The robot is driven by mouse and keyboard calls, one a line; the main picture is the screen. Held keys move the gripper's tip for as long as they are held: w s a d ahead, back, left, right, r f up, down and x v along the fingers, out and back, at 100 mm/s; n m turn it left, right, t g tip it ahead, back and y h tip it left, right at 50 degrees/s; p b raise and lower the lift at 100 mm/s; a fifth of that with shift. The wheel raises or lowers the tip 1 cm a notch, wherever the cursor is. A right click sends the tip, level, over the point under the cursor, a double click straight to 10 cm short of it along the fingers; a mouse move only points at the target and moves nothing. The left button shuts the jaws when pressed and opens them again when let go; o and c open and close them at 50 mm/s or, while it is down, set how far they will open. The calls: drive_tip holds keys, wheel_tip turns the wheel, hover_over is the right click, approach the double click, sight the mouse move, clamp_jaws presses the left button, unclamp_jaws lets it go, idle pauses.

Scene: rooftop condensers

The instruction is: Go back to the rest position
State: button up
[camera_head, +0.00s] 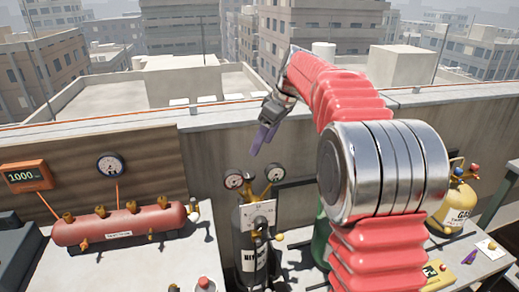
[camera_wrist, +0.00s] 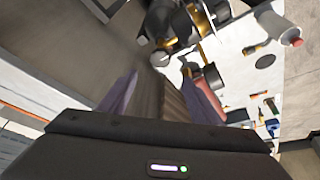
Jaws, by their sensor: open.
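My gripper (camera_head: 265,132) is raised at the end of my red arm in the head view, above the bench and in front of the low wall. Its purple fingers point down and to the left, and nothing shows between them. In the wrist view, the two purple fingers of my gripper (camera_wrist: 160,98) stand apart with a brown surface seen between them. A dark nitrogen cylinder (camera_head: 252,250) with two gauges stands below my gripper in the head view, apart from it.
A red horizontal tank (camera_head: 120,222) with brass fittings lies at the left, under a round gauge (camera_head: 110,165) and an orange display (camera_head: 27,176) reading 1000. A yellow gas cylinder (camera_head: 455,208) stands at the right, partly behind my arm. The air around my gripper is clear.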

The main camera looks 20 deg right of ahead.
drive_tip(key=shift+s+r, duration=0.1)
drive_tip(key=shift+r, duration=0.05)
drive_tip(key=s+a+r+m+h, duration=0.1)
drive_tip(key=s+a+r+m, duration=0.15)
drive_tip(key=s, duration=0.85)
drive_tip(key=s+a+f+m+t+h, duration=0.1)
drive_tip(key=s+f+m, duration=0.2)
drive_tip(key=s, duration=0.9)
drive_tip(key=s+a+f+m+t+h, duration=0.1)
drive_tip(key=s+f+m, duration=0.2)
drive_tip(key=s+f, duration=0.4)
drive_tip(key=s, duration=0.6)
drive_tip(key=shift+a+m+t, duration=0.2)
drive_tip(key=shift+m+t, duration=0.1)
drive_tip(key=shift+m, duration=0.05)
drive_tip(key=shift+s+f, duration=0.1)
idle(1.0)
